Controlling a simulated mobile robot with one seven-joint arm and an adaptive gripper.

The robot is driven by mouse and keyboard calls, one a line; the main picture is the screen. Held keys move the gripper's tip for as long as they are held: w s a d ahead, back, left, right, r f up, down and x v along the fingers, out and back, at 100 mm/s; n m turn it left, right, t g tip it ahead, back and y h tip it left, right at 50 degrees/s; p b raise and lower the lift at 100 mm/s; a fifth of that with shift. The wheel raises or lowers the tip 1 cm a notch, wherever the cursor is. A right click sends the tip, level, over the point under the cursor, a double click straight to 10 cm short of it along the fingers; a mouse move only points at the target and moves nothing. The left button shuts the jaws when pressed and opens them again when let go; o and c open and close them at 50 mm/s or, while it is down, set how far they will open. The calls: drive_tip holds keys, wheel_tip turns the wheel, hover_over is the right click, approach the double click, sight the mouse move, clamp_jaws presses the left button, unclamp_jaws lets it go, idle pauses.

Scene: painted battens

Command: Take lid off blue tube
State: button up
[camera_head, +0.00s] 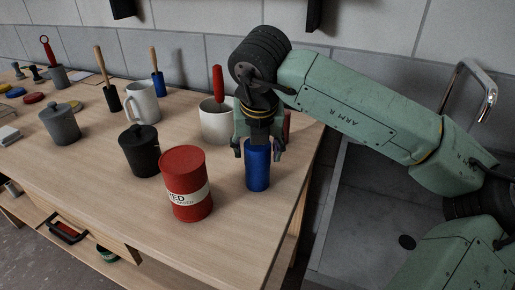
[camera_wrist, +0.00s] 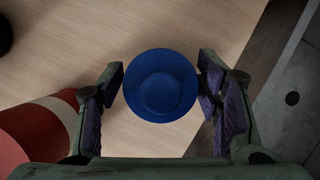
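The blue tube (camera_head: 257,170) stands upright on the wooden table near its right edge. In the wrist view its round blue top (camera_wrist: 160,86) shows from above, with a smaller raised circle in the middle; I cannot tell where the lid ends and the body begins. My gripper (camera_head: 258,150) points down over the tube's top. The upper end of the tube is partly hidden by the gripper in the head view.
A red can (camera_head: 186,184) stands close to the tube on the left. A black lidded pot (camera_head: 139,152), a white pot (camera_head: 216,124) holding a red-handled tool and a white mug (camera_head: 143,101) stand farther left and back. A sink (camera_head: 375,215) lies beyond the table's right edge.

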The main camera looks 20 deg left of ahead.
drive_tip(key=c, duration=0.7)
wheel_tip(320, 180, up, 28)
drive_tip(key=p, duration=0.3)
